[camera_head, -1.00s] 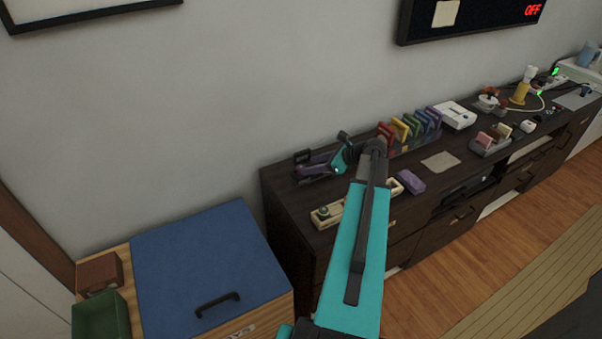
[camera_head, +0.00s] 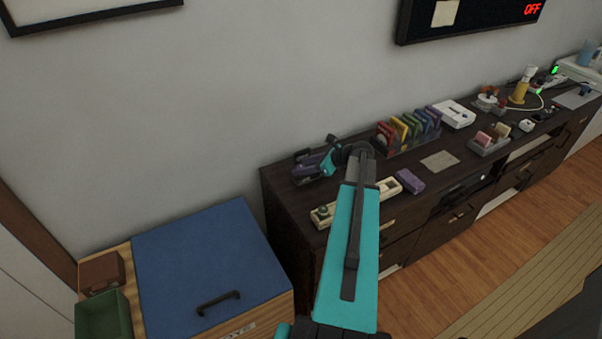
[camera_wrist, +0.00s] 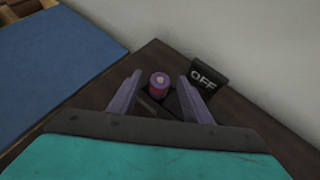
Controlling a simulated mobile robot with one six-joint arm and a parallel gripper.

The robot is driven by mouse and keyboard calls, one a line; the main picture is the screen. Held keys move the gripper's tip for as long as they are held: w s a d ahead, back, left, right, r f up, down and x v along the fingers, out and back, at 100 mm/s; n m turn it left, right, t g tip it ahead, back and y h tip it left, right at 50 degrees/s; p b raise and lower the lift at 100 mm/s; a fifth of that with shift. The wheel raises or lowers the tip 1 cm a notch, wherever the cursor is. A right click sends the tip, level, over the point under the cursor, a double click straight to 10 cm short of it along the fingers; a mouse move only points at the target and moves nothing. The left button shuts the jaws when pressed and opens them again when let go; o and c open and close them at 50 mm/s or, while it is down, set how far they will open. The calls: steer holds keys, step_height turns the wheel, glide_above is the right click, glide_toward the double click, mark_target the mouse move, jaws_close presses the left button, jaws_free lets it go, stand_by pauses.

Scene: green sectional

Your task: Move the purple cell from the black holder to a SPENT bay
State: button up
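The purple cell (camera_wrist: 158,80) stands upright with a reddish-purple top in the wrist view. It sits at the black holder (camera_wrist: 153,107), which is partly hidden by my gripper. A black plate marked OFF (camera_wrist: 209,79) stands beside it. My gripper (camera_wrist: 161,77) is open, with one purple finger on each side of the cell; I see gaps between the fingers and the cell. In the head view my gripper (camera_head: 311,163) is over the dresser's left end, and the cell is hidden there. No SPENT label is readable.
The dark dresser (camera_head: 285,215) runs along the wall. A cream tray (camera_head: 327,214) and a purple block (camera_head: 410,181) lie near its front edge. A rack of coloured cards (camera_head: 408,130) stands farther right. A blue-topped cabinet (camera_head: 205,265) is at the left.

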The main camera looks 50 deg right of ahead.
jaws_close()
steer(key=shift+r, duration=0.2)
steer(key=s+d+r+b, duration=0.2)
steer(key=s, duration=0.5)
steer(key=s+d+r+b, duration=0.2)
steer(key=s+d, duration=0.1)
steer(key=s, duration=0.5)
steer(key=shift+r, duration=0.35)
steer(key=shift+d, duration=0.1)
